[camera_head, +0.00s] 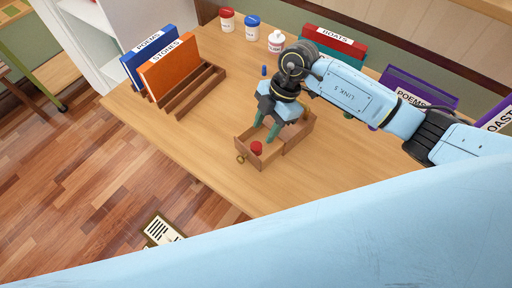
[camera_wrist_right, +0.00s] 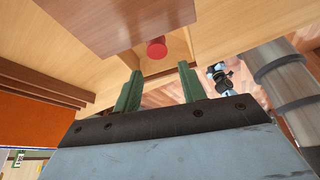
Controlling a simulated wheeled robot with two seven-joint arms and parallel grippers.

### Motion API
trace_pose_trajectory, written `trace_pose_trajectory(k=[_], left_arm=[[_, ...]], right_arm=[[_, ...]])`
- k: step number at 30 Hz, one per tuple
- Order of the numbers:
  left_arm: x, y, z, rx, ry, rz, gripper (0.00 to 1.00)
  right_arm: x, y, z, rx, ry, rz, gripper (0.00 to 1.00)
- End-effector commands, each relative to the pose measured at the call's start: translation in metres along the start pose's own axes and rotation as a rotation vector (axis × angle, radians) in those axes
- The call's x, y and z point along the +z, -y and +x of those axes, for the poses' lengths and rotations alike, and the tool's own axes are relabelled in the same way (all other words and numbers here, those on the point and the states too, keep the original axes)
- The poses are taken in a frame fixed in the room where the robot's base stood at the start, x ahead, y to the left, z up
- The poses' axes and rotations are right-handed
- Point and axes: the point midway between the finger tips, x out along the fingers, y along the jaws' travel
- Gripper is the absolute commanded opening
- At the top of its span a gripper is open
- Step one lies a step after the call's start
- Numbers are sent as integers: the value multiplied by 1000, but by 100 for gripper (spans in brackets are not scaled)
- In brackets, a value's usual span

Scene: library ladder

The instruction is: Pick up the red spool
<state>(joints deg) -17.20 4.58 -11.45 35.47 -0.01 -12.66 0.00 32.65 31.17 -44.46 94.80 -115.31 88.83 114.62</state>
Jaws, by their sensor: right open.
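The red spool (camera_head: 256,148) sits in the open drawer (camera_head: 273,155) of a small wooden box on the table. It also shows in the right wrist view (camera_wrist_right: 157,48), just beyond the fingertips and partly hidden by a brown wooden panel. My right gripper (camera_head: 264,132) is open, with its green fingers pointing down at the drawer beside the spool. In the wrist view (camera_wrist_right: 160,80) the gap between the fingers is empty and the spool is apart from them. I cannot make out my left gripper.
A wooden rack (camera_head: 190,92) with a blue and an orange book stands at the left. Three small jars (camera_head: 251,28) line the back, and a small blue object (camera_head: 264,70) stands behind the gripper. More books (camera_head: 334,42) stand at the right. The table's front left is clear.

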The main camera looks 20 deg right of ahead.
Motion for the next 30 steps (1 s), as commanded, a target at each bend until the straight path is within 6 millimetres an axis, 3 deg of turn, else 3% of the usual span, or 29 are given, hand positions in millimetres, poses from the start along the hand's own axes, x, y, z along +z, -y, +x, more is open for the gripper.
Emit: trace_pose_trajectory(k=[11, 18, 26, 30], left_arm=[[-1, 0, 4, 0, -4, 1, 42], [-1, 0, 10, 0, -4, 1, 42], [0, 0, 10, 0, -4, 1, 42], [0, 0, 10, 0, -3, 1, 42]], right_arm=[[1, -1, 31, -1, -1, 2, 41], [3, -1, 66, -1, 0, 1, 41], [3, -2, 70, 1, 1, -1, 41], [3, -2, 70, 1, 1, 0, 24]])
